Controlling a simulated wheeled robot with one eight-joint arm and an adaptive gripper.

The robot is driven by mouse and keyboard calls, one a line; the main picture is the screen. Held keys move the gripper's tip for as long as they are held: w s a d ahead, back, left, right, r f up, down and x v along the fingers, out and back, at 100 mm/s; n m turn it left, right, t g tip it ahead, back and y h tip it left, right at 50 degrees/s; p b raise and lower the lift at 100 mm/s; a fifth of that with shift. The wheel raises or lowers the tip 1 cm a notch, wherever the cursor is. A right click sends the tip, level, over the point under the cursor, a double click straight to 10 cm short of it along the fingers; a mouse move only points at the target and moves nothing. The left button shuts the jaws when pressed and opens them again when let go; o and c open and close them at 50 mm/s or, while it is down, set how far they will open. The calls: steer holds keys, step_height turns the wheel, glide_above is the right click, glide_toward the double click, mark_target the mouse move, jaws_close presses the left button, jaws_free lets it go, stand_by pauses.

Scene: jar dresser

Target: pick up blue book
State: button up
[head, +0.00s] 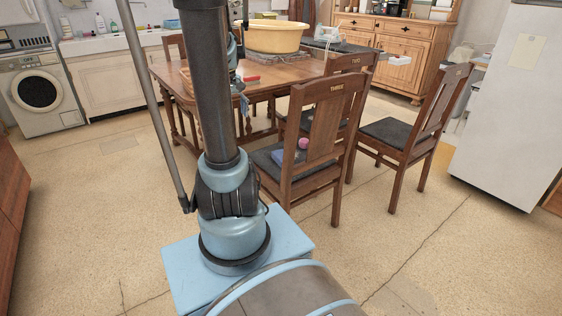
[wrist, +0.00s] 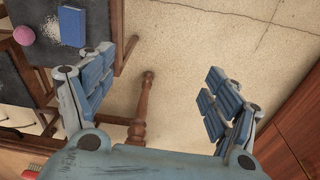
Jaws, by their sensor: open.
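The blue book (wrist: 72,27) lies on a dark chair seat at the upper left of the wrist view, just beyond my left finger. In the head view the gripper is mostly hidden behind my arm.
A pink ball (wrist: 24,35) lies on the same seat, left of the book. The wooden table (head: 185,80) holds a yellow basin (head: 272,38) and a red item (head: 250,78). Other chairs (head: 412,135) stand around it. Floor at front right is clear.

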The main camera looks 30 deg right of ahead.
steer(key=w+d+f, duration=0.3)
steer(key=w+d, duration=0.1)
steer(key=d, duration=0.3)
steer(key=w+d+f, duration=0.3)
steer(key=w+d, duration=0.1)
steer(key=d, duration=0.4)
steer(key=g, duration=0.1)
glide_above(282, 155)
step_height(282, 155, down, 10)
step_height(282, 155, down, 12)
steer(key=shift+r, duration=0.15)
steer(key=shift+s+f, duration=0.1)
steer(key=shift+f, duration=2.8)
steer(key=c, duration=1.4)
